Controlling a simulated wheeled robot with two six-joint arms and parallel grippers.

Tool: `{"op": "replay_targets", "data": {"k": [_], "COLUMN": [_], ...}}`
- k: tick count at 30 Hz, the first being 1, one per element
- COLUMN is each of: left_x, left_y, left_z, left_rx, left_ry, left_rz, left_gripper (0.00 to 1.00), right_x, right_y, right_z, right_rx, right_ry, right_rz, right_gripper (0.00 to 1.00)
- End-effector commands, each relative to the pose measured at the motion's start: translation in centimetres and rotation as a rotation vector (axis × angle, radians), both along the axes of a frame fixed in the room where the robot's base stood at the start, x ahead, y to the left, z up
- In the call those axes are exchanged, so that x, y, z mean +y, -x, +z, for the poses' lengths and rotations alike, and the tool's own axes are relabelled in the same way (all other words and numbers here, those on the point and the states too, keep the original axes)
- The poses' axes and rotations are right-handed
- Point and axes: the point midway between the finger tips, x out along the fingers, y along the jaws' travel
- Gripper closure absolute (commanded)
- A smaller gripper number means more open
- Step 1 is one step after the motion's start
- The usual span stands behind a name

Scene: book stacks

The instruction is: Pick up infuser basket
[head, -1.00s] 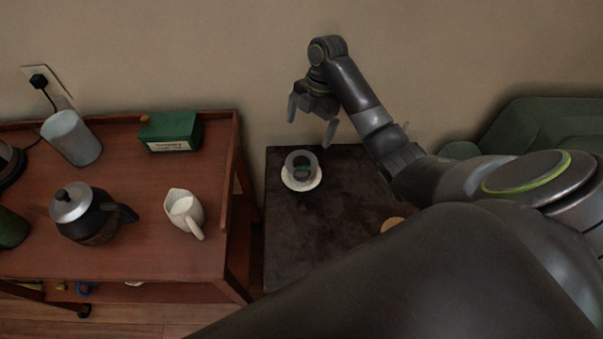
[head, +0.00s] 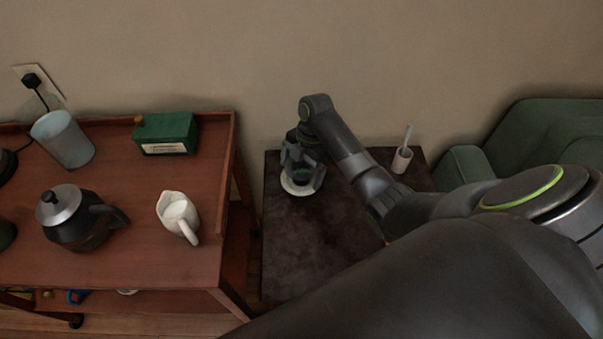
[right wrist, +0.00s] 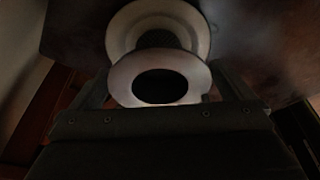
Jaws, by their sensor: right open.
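The infuser basket (head: 302,176) stands on a white saucer (head: 290,188) on the dark side table. In the right wrist view the basket's pale rim (right wrist: 122,80) faces the camera around a dark opening. Its mesh body shows behind the rim, with the saucer (right wrist: 119,30) beyond. My right gripper (head: 301,169) is open and lowered over the basket, with a finger on either side. I cannot tell whether the fingers touch it. They partly hide the basket in the head view. My left gripper is not in view.
A wooden cart at left carries a white pitcher (head: 177,214), a kettle (head: 75,222), a green box (head: 166,134) and a grey cylinder (head: 63,140). A small cup with a stick (head: 401,160) stands on the side table (head: 300,240). A green armchair (head: 540,140) is at right.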

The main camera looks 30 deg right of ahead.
Motion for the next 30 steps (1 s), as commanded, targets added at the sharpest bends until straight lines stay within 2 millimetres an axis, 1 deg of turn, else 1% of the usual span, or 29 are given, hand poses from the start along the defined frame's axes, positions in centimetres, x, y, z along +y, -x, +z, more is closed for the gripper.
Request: {"op": "replay_targets", "data": {"k": [1, 3, 10, 11, 20, 26, 28, 30], "left_x": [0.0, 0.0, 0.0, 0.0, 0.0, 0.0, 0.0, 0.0], "left_y": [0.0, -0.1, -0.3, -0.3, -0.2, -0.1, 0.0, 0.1], "left_z": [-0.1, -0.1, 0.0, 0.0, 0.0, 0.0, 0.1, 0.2], "left_rx": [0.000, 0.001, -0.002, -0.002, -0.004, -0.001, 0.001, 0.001], "left_ry": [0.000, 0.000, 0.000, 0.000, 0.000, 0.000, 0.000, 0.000], "left_rz": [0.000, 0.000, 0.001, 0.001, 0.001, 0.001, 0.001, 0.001], "left_gripper": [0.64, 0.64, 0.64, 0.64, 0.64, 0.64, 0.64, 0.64], "right_x": [0.2, 0.3, 0.3, 0.3, 0.3, 0.3, 0.3, 0.3], "right_y": [0.1, 0.1, 0.1, 0.1, 0.1, 0.1, 0.0, 0.0], "right_z": [-0.6, -1.0, -1.0, -1.0, -1.0, -0.9, -0.6, 0.1], "right_rx": [0.000, 0.000, -0.001, -0.001, -0.001, -0.001, -0.003, -0.005], "right_ry": [-0.001, 0.000, 0.001, 0.001, 0.001, 0.001, 0.001, 0.000], "right_rz": [0.000, 0.001, 0.001, 0.001, 0.001, 0.001, 0.000, 0.001], "right_gripper": [0.00, 0.00, 0.00, 0.03, 0.42, 0.43, 0.43, 0.43]}}
